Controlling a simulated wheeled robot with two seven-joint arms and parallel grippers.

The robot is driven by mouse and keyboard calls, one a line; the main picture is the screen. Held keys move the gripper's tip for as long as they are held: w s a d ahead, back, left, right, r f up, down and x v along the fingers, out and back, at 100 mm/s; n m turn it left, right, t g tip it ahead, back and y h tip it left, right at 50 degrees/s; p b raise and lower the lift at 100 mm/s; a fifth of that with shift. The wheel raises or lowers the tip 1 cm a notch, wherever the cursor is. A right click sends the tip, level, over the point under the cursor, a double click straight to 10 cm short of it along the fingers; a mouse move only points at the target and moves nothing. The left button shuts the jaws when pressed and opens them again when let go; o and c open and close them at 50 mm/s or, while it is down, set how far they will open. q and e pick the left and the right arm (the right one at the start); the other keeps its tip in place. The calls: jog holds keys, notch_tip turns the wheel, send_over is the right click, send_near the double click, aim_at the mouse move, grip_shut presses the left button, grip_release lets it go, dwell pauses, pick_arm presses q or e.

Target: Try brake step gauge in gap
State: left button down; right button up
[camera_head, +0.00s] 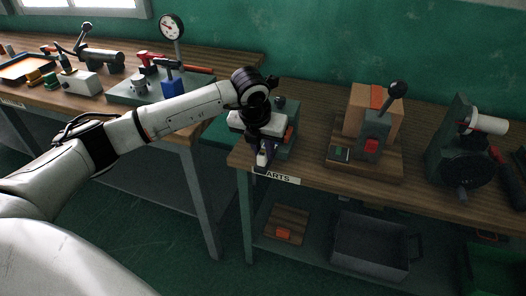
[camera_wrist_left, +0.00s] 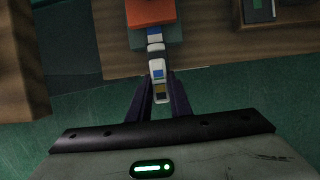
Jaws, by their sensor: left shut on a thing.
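My left gripper (camera_head: 265,158) is over the front edge of the right-hand bench, beside a green-grey fixture (camera_head: 284,150) with a red part. In the left wrist view the left gripper (camera_wrist_left: 160,88) is shut on the step gauge (camera_wrist_left: 157,67), a narrow stepped strip with white, blue and tan sections. The gauge points away from the fingers, its far end close to the fixture's grey block (camera_wrist_left: 164,34), under an orange-red top (camera_wrist_left: 150,11). I cannot tell whether the gauge end is in the gap or only in front of it. My right gripper is not in view.
A wooden press stand (camera_head: 372,160) with a black-knobbed lever stands to the right on the bench. A dark machine with a white roller (camera_head: 487,122) is farther right. A dial gauge (camera_head: 172,27) stands on the left bench. A grey bin (camera_head: 370,241) sits on the lower shelf.

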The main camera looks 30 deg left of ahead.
pick_arm(q)
jog(key=shift+w+a+b, duration=0.15)
jog(key=shift+w+b, duration=0.2)
jog(key=shift+w, duration=0.35)
jog(key=shift+w+a+b, duration=0.15)
jog(key=shift+w+b, duration=0.15)
jog(key=shift+w, duration=0.4)
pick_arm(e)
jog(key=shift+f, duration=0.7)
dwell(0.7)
pick_arm(q)
jog(key=shift+s, duration=0.1)
jog(key=shift+s+d+p, duration=0.15)
jog(key=shift+s+d, duration=0.05)
jog(key=shift+s, duration=0.7)
jog(key=shift+s+d+p, duration=0.2)
jog(key=shift+s, duration=0.65)
jog(key=shift+s+d+p, duration=0.15)
jog(key=shift+s+d, duration=0.05)
jog(key=shift+s, duration=0.7)
jog(key=shift+s+d, duration=0.25)
jog(key=shift+s, duration=0.7)
jog(key=shift+s+d, duration=0.2)
jog(key=shift+s, duration=0.7)
jog(key=shift+s+d, duration=0.25)
jog(key=shift+s, duration=0.7)
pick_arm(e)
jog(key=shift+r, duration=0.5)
